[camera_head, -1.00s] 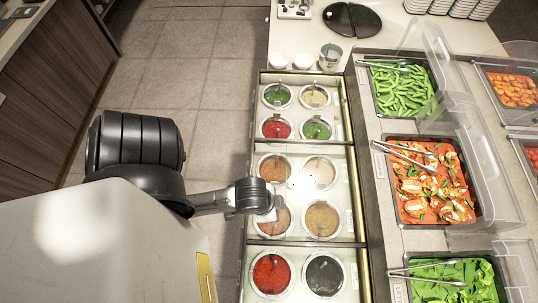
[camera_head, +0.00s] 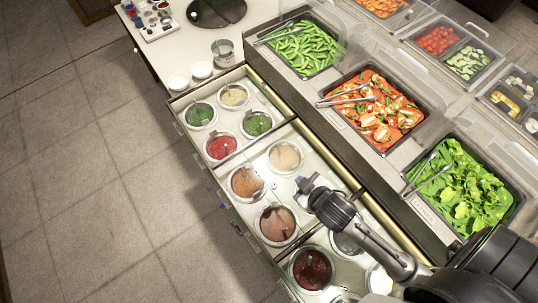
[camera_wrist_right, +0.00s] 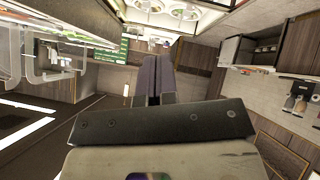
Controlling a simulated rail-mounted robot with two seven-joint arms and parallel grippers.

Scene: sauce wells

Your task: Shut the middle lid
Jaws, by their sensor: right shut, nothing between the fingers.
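The sauce counter is a long framed unit split into sections by crossbars. Its middle section (camera_head: 264,205) holds an orange-brown sauce well (camera_head: 247,183), a pale well (camera_head: 285,157) and a tan-pink well (camera_head: 276,225), and a further well (camera_head: 345,243) lies partly behind my arm. I cannot make out a clear lid over this section or its angle. My right gripper (camera_head: 303,186) comes in from the lower right and is over the middle section, shut and empty. Its closed fingers (camera_wrist_right: 152,78) show in the right wrist view, with no lid between them. My left gripper is out of view.
Food trays of pea pods (camera_head: 303,48), a red dish (camera_head: 374,110) and leafy greens (camera_head: 463,190) line the right side, with tongs and clear covers. A metal cup (camera_head: 223,50) and white bowls (camera_head: 202,70) stand beyond the wells. Open floor lies left.

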